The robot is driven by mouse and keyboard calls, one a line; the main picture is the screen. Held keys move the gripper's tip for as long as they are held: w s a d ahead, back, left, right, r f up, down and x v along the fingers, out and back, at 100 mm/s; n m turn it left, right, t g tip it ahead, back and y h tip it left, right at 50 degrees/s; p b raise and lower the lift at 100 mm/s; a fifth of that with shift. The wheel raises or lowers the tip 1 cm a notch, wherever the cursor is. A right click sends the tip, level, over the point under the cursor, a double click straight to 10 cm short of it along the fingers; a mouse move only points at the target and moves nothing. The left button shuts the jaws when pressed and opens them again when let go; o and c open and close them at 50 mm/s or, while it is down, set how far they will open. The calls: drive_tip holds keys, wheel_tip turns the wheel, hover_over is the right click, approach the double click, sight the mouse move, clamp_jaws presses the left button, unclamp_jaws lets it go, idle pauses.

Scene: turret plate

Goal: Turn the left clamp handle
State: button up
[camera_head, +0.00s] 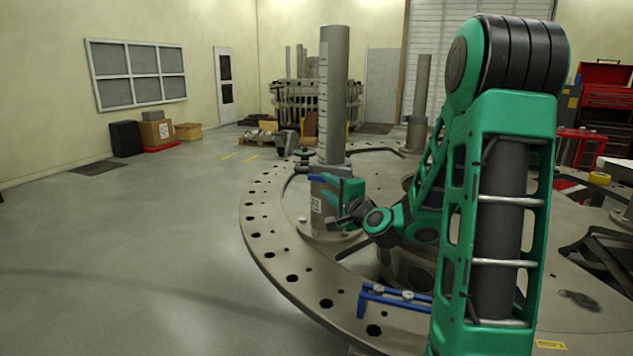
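The turret plate (276,248) is a large grey ring with holes along its rim. A thick grey post (333,90) stands upright on its left part. My gripper (340,192) is in front of the lower post, with my green arm reaching in from the right. A small blue piece (318,178) shows beside the fingers, perhaps part of a clamp; contact is unclear. A blue clamp (376,294) sits on the near rim, partly hidden by my arm. I cannot make out which part is the left clamp handle. Whether my fingers are open or shut is unclear.
Another grey post (421,88) stands farther back on the plate. Boxes (156,131) stand by the left wall. A red tool cabinet (606,100) is at the far right. The floor (130,255) left of the plate is clear.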

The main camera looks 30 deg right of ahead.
sight(320, 180)
drive_tip(key=w, duration=0.5)
drive_tip(key=w+d, duration=0.1)
drive_tip(key=w, duration=0.2)
drive_tip(key=shift+s, duration=0.1)
clamp_jaws()
drive_tip(key=shift+d, duration=0.15)
